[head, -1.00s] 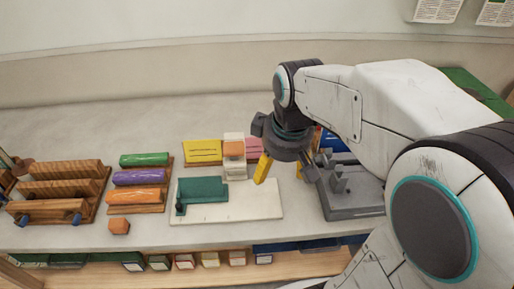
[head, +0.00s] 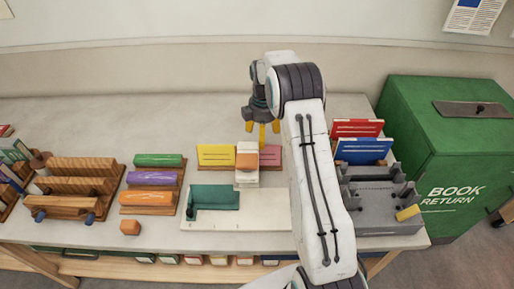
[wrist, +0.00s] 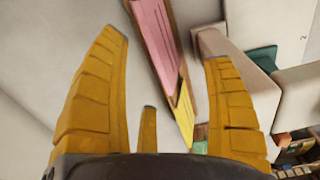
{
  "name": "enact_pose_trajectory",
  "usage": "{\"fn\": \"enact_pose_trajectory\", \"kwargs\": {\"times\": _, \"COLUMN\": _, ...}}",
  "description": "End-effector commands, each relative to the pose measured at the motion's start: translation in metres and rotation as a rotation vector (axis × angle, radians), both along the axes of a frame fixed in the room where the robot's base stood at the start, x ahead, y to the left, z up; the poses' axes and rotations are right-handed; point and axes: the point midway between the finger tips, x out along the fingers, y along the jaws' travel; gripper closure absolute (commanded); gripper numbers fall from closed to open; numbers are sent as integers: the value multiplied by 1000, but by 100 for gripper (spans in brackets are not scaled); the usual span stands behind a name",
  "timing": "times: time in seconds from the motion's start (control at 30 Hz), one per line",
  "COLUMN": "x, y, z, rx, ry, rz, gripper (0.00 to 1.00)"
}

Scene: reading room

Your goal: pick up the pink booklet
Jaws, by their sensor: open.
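The pink booklet (head: 269,156) stands in a low wooden rack (head: 212,169) beside a yellow booklet (head: 216,154), on the table in the head view. A pale block stack with an orange cube on top (head: 247,153) partly hides the rack's middle. My gripper (head: 263,130) is open and empty, above and behind the rack, fingers pointing down. In the wrist view, the pink booklet (wrist: 157,35) lies beyond the fingertips, between the line of the two side fingers (wrist: 166,50). The yellow booklet (wrist: 184,108) is nearer the right finger. Nothing appears to be gripped.
A white board with a green piece (head: 212,197) lies in front. A grey fixture (head: 375,190), red and blue booklets (head: 360,143) and a green book return bin (head: 440,140) are right.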

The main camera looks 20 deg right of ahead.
Motion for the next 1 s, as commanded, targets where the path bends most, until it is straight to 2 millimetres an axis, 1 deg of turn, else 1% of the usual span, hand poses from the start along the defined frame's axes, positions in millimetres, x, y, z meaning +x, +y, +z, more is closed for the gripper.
{"fn": "enact_pose_trajectory", "kwargs": {"times": 0.1, "x": 4, "y": -5, "z": -10, "rx": 1, "ry": 8, "rz": 28, "gripper": 24}}
{"fn": "enact_pose_trajectory", "kwargs": {"times": 0.23, "x": 6, "y": -7, "z": -16, "rx": 2, "ry": 13, "rz": 46, "gripper": 24}}
{"fn": "enact_pose_trajectory", "kwargs": {"times": 0.43, "x": 6, "y": -7, "z": -23, "rx": 3, "ry": 15, "rz": 51, "gripper": 24}}
{"fn": "enact_pose_trajectory", "kwargs": {"times": 0.77, "x": 6, "y": -6, "z": -47, "rx": 4, "ry": 16, "rz": 51, "gripper": 24}}
{"fn": "enact_pose_trajectory", "kwargs": {"times": 1.0, "x": 5, "y": -4, "z": -76, "rx": 4, "ry": 16, "rz": 51, "gripper": 24}}
